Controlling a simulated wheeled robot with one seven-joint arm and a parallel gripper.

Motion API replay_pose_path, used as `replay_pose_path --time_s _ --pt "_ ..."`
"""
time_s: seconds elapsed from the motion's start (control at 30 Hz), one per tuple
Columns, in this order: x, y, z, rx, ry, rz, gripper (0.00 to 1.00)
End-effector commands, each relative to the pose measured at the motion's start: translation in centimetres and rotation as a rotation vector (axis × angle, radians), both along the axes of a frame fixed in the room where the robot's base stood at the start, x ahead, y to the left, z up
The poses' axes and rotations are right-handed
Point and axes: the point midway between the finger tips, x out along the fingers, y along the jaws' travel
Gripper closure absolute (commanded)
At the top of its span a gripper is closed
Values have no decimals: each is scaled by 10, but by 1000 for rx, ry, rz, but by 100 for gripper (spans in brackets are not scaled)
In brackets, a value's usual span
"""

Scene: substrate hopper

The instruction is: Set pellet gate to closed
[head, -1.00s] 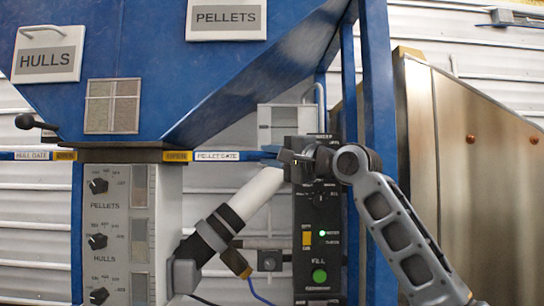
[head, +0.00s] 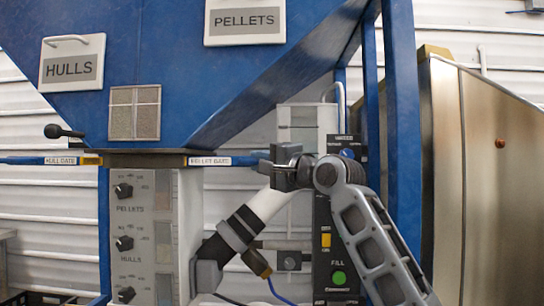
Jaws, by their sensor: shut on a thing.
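The pellet gate is a blue slide bar (head: 245,160) with a white PELLET GATE label (head: 209,161), running out to the right from under the blue hopper (head: 225,90). The label sits right against the outlet edge, with only a sliver of yellow at its left end. My gripper (head: 272,168) is shut on the right end of the pellet gate bar. The grip itself is mostly hidden by the dark gripper body.
The hull gate bar (head: 30,160) sticks out left, its yellow tag showing. A grey dial panel (head: 140,235) stands below the outlet. A black control box (head: 335,255) and blue post (head: 403,130) stand close by my arm. A white pipe (head: 270,205) runs below my gripper.

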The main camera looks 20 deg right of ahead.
Motion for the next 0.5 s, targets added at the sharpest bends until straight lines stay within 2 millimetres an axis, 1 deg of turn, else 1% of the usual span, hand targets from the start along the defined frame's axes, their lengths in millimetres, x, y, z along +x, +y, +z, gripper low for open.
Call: replay_pose_path --time_s 0.03,0.2,0.23,0.4,0.43,0.5 --pt "0 3 0 -1 0 3 100" --pt "0 4 0 -2 -1 4 100" --pt "0 4 0 -2 -1 4 78" --pt "0 3 0 -2 -1 4 61" --pt "0 3 0 -2 -1 3 60" --pt "0 3 0 -2 -1 3 60"
